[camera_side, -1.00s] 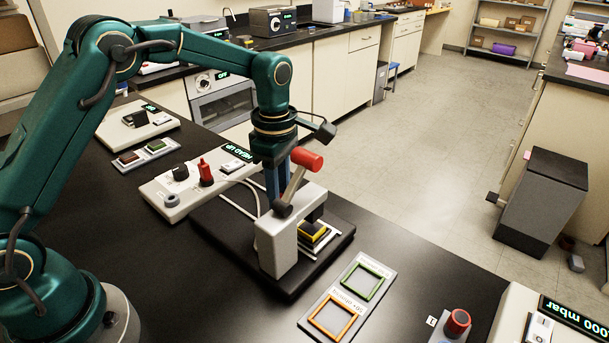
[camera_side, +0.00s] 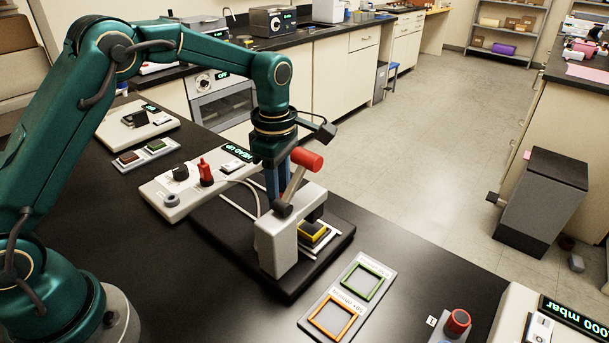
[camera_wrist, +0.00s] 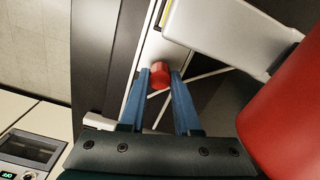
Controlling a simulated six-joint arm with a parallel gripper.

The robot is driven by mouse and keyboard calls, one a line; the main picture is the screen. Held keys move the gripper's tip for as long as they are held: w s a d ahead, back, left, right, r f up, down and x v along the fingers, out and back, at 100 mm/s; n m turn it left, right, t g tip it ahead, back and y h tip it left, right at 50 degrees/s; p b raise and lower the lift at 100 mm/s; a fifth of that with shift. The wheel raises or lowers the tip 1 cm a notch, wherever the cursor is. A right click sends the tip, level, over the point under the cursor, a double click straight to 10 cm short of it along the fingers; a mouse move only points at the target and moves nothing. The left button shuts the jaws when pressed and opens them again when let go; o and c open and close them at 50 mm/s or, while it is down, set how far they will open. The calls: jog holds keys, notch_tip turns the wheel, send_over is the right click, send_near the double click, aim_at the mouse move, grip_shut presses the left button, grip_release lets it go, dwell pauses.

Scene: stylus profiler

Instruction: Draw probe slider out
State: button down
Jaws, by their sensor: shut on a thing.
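In the wrist view, the two blue fingers of my gripper (camera_wrist: 160,72) are closed on a small red knob (camera_wrist: 159,77), which I take to be the probe slider's. The slider's body cannot be made out clearly. In the side view, my gripper (camera_side: 278,188) points down behind the profiler's pale head block (camera_side: 275,245). Its fingertips and the knob are hidden there. The profiler stands on a black base (camera_side: 335,243), with a yellow-topped sample (camera_side: 312,232) under the head.
A lever with a thick red handle (camera_side: 307,160) tilts up close beside my gripper; the handle looms at right in the wrist view (camera_wrist: 285,105). A control box reading HEAD UP (camera_side: 185,190) stands to the left. A tray with green and orange frames (camera_side: 348,297) lies in front.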

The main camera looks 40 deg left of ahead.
jog(key=a, duration=1.2)
jog(key=shift+a+r, duration=0.1)
jog(key=shift+a, duration=0.25)
jog(key=c, duration=0.6)
grip_release()
jog(key=shift+d, duration=0.1)
notch_tip(320, 180, up, 5)
jog(key=shift+r, duration=0.1)
